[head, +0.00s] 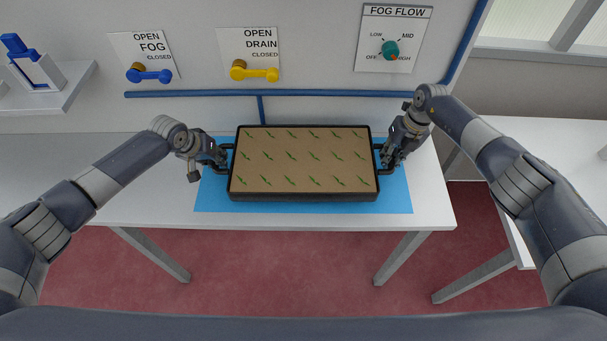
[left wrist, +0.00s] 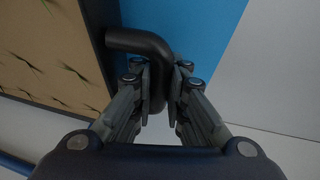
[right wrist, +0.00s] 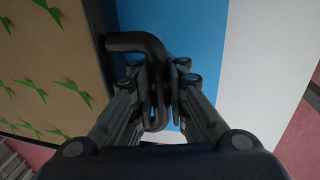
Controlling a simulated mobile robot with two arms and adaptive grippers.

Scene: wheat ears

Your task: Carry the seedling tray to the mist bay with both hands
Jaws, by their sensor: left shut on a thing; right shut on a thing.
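The seedling tray (head: 303,196) is black-rimmed with brown soil and rows of small green seedlings. It lies level over a blue mat (head: 300,208) on the white table; I cannot tell whether it touches the mat. My left gripper (head: 222,158) is shut on the tray's left handle, a black bent bar (left wrist: 150,45). My right gripper (head: 386,158) is shut on the right handle, which shows in the right wrist view (right wrist: 140,42). Blue mat shows beyond both handles. I see no sign naming a mist bay.
The wall behind has a blue fog lever (head: 150,75), a yellow drain lever (head: 255,73) and a fog flow knob (head: 390,49). A blue pipe (head: 200,94) runs low along it. Another white table (head: 570,150) stands at the right across a gap. The white table's left part (head: 80,165) is clear.

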